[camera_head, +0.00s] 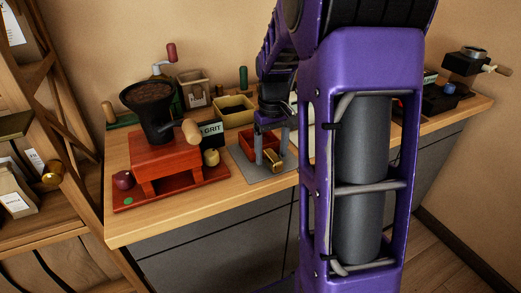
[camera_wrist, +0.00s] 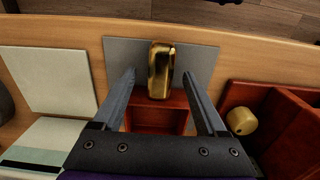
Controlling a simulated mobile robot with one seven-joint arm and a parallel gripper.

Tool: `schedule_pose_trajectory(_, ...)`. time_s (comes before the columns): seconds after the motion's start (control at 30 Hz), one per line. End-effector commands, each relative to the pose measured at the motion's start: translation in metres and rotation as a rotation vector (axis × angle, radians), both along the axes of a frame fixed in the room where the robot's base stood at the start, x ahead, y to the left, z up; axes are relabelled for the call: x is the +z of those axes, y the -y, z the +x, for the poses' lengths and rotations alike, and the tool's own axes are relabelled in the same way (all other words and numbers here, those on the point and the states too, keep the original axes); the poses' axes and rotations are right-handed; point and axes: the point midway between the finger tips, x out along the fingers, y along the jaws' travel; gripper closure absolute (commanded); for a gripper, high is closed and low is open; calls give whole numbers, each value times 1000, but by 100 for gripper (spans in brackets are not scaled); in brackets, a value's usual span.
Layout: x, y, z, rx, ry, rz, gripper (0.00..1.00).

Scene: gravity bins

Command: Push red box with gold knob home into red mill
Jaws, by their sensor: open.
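The red box (camera_head: 254,143) sits on a grey mat (camera_head: 262,176) on the bench, its open top showing. Its gold knob (camera_head: 275,160) faces the front edge of the bench. The red mill (camera_head: 165,160) stands to the left, with a black hopper of dark grounds on top and an open bay below. My gripper (camera_head: 271,150) is open over the box. In the wrist view, the gold knob (camera_wrist: 160,72) lies between my spread fingers (camera_wrist: 159,78), with a gap on each side. The red box (camera_wrist: 157,120) is partly hidden behind my gripper body.
A yellow knob (camera_head: 211,157) and a dark red knob (camera_head: 123,180) stand on the mill's base. A GRIT sign (camera_head: 210,133) stands between mill and box. An olive bin (camera_head: 234,111) and another mill are behind. My arm hides the middle of the bench.

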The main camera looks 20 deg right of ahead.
Motion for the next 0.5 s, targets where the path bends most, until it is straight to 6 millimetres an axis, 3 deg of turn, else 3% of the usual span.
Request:
schedule_pose_trajectory(0.1,-12,0,0,0,-1,0,25)
schedule_pose_trajectory(0.37,-14,0,0,0,0,0,25)
schedule_pose_trajectory(0.5,-14,0,0,0,0,0,50)
